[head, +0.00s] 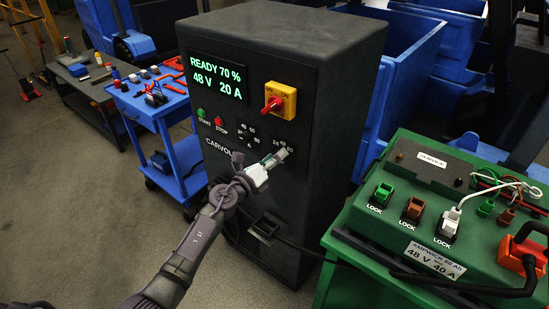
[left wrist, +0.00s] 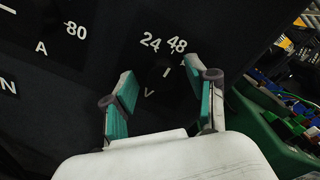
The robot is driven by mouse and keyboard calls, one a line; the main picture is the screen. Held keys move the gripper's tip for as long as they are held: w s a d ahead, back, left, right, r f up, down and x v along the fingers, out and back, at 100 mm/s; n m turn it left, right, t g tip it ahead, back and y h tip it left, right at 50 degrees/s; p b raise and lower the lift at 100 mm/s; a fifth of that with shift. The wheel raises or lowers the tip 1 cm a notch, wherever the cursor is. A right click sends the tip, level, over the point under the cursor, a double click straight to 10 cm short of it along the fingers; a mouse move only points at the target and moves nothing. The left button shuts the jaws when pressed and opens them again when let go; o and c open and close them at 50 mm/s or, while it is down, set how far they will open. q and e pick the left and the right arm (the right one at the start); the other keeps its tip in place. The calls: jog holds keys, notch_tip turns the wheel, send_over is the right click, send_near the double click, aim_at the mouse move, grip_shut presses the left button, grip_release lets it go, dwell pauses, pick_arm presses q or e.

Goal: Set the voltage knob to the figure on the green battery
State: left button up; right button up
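The dark charger cabinet (head: 340,130) stands in the middle of the head view; its display (head: 217,78) reads READY 70 %, 48 V 20 A. My left gripper (head: 275,160) is at the voltage knob on the panel. In the left wrist view, the gripper (left wrist: 168,92) is open, with its fingers apart on either side of the dark voltage knob (left wrist: 167,73). The knob's white mark points near 48. Contact with the knob cannot be made out. My right gripper is not in view.
The amp knob (head: 246,138) is left of the gripper. A yellow switch with a red handle (head: 279,101) is above it. A black cable (head: 400,276) runs toward the battery's orange plug (head: 522,252). A blue cart (head: 160,115) stands left, and blue bins (head: 408,80) behind.

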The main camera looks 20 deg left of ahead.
pick_arm(q)
jog(key=v, duration=1.2)
dwell(0.3)
jog(key=s+a+f+n+g+y, duration=0.15)
jog(key=s+f+n, duration=0.4)
jog(key=f, duration=0.65)
jog(key=s+a+f+n+g+y, duration=0.1)
jog(key=s+f+n+g+y, duration=0.35)
jog(key=f, duration=0.75)
jog(key=s+a+f+n+g, duration=0.1)
jog(key=s+a+f+n, duration=0.1)
jog(key=s+f+n, duration=0.75)
jog(key=s+d+f+n+g, duration=0.1)
jog(key=s+f+n+g, duration=0.2)
jog(key=s+f, duration=0.3)
jog(key=s+d+f+n+g, duration=0.2)
jog(key=s+f, duration=0.5)
jog(key=s, duration=0.6)
jog(key=s+d+f+n+g, duration=0.2)
jog(key=s+f+n+g, duration=0.2)
jog(key=s, duration=0.6)
notch_tip(320, 180, down, 2)
jog(key=shift+s+d+f, duration=0.15)
jog(key=shift+s+d, duration=0.05)
jog(key=shift+s, duration=0.15)
